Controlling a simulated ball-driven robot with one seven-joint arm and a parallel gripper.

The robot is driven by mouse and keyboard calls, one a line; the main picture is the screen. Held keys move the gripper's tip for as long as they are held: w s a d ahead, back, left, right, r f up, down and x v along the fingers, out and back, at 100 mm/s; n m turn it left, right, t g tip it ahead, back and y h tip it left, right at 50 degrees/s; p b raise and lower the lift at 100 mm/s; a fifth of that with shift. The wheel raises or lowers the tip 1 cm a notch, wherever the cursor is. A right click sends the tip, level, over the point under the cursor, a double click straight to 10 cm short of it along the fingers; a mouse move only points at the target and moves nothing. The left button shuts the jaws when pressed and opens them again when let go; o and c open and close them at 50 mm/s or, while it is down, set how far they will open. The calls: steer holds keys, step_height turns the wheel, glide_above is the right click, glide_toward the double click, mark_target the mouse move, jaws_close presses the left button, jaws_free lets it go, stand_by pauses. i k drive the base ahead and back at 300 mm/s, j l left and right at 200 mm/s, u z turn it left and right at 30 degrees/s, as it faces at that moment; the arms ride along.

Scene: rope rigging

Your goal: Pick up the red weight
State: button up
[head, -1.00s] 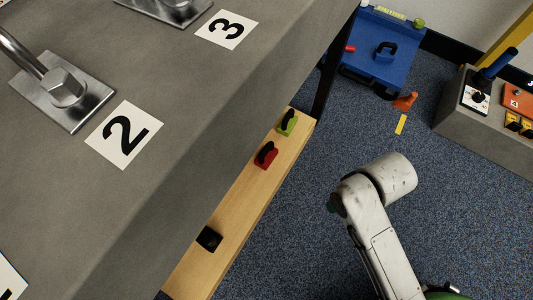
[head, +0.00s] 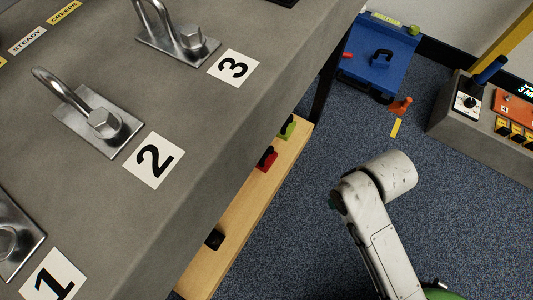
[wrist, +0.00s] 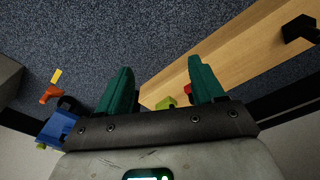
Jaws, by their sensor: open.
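The red weight (head: 267,159) has a dark handle and stands on the wooden shelf (head: 242,213) below the grey bench, partly hidden by the bench edge in the head view. A small part of the red weight (wrist: 188,90) shows in the wrist view, mostly hidden by the right finger.
A green weight (head: 287,128) and a black weight (head: 214,239) share the shelf. The grey bench (head: 215,130) overhangs it. The carpet beside the shelf is clear.

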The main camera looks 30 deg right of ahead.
mark_target(269, 158)
steer(key=i+l, duration=0.1)
steer(key=l, duration=0.3)
steer(key=i+l, duration=0.1)
steer(key=l, duration=0.3)
steer(key=i+l, duration=0.1)
steer(key=l, duration=0.3)
steer(key=i+l, duration=0.1)
steer(key=l, duration=0.3)
steer(key=l+u, duration=0.1)
steer(key=u, duration=0.35)
steer(key=i+l+u, duration=0.1)
steer(key=u, duration=0.35)
steer(key=l+u, duration=0.25)
steer(key=u, duration=0.25)
steer(key=i+u, duration=0.15)
steer(key=i, duration=0.2)
